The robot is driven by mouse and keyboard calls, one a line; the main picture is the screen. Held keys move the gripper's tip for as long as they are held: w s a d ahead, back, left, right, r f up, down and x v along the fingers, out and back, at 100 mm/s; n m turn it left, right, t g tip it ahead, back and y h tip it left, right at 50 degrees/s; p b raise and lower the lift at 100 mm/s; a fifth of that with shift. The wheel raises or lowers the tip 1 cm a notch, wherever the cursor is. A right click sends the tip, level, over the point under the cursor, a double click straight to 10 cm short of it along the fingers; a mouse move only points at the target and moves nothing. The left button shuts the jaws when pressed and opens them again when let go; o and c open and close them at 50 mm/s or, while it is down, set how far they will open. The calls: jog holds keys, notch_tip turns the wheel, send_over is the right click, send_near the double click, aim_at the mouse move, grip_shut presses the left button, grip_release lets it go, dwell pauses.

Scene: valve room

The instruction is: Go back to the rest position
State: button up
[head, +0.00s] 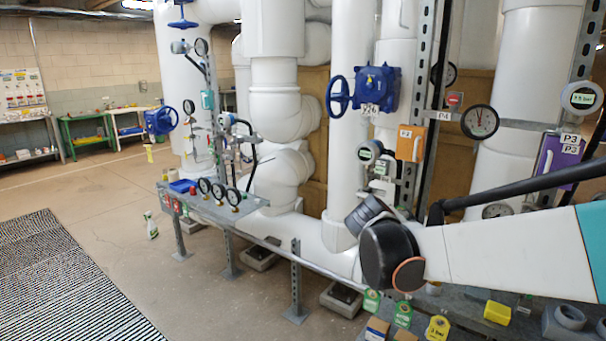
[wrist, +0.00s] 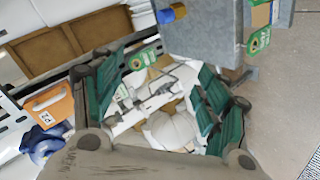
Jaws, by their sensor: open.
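My gripper (wrist: 166,80) shows in the wrist view with its two green-padded fingers spread apart and nothing between them. White pipes and thin metal fittings show behind the gap, apart from the fingers. In the head view my arm reaches in from the right edge, and its black joint is in front of the white pipes. The gripper itself cannot be made out in the head view.
A grey bench (head: 232,217) with gauges runs along the pipes. A blue valve (head: 376,85), an orange box (head: 410,143) and a purple box (head: 559,154) are close to my arm. Green tags (head: 403,314) and a yellow block (head: 497,313) are below. Open floor (head: 180,285) lies left.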

jog(key=s+a+f+m+y, duration=0.1)
jog(key=s+y, duration=0.1)
jog(key=s, duration=0.8)
jog(key=s+a+f+m+g+y, duration=0.1)
jog(key=s+m+y, duration=0.1)
jog(key=s, duration=0.8)
jog(key=s+a+f+m+y, duration=0.1)
jog(key=s+f+m+y, duration=0.1)
jog(key=s, duration=0.9)
jog(key=shift+a+g+y, duration=0.3)
jog(key=shift+g, duration=0.1)
jog(key=shift+f, duration=0.1)
